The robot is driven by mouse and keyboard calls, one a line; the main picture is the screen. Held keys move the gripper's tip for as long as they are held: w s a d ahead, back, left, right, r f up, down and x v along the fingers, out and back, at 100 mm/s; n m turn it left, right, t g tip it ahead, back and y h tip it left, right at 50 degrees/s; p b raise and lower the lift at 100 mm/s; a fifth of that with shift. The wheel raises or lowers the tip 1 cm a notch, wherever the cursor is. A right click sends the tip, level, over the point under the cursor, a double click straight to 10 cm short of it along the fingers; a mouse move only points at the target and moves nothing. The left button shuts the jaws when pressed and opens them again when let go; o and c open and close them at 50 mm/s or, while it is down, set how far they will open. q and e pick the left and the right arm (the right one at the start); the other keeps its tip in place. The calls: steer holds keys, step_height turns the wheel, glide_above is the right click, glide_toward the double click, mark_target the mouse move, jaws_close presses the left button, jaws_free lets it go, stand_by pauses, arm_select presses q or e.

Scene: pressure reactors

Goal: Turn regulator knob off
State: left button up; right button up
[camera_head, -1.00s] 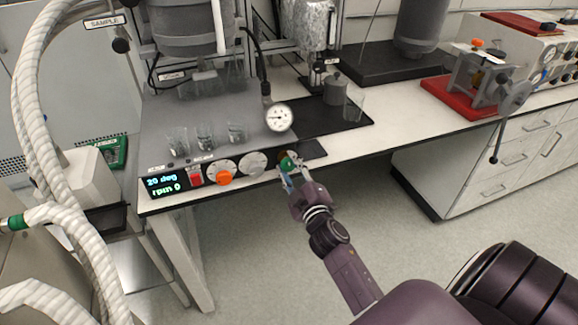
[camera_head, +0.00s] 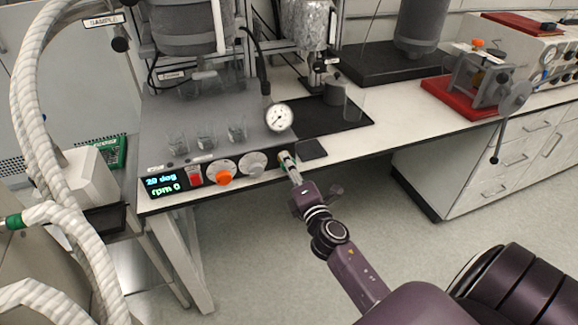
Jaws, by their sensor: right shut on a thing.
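The grey control box (camera_head: 200,112) stands on the bench at the left. Its front has a lit display (camera_head: 162,184), a red switch (camera_head: 196,179), an orange knob (camera_head: 224,178) and a grey knob (camera_head: 251,164). My right gripper (camera_head: 288,161) is at the right end of this front, shut on a green knob, which it hides almost fully. The gripper is turned so that I see its fingers nearly edge-on. A round pressure gauge (camera_head: 279,118) stands just above and behind the gripper. My left gripper is out of view.
Several glass beakers (camera_head: 207,136) stand on the box. A black mat (camera_head: 340,118) with a grey pot and a beaker lies to its right. A red-based device (camera_head: 466,97) stands further right. White hoses (camera_head: 45,110) hang at the left. The floor in front is clear.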

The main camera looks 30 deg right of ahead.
steer(key=n, duration=0.5)
steer(key=shift+n, duration=0.3)
steer(key=shift+o, duration=0.2)
steer(key=shift+c, duration=0.2)
steer(key=o, duration=1.2)
steer(key=v, duration=1.2)
steer(key=shift+f, duration=0.1)
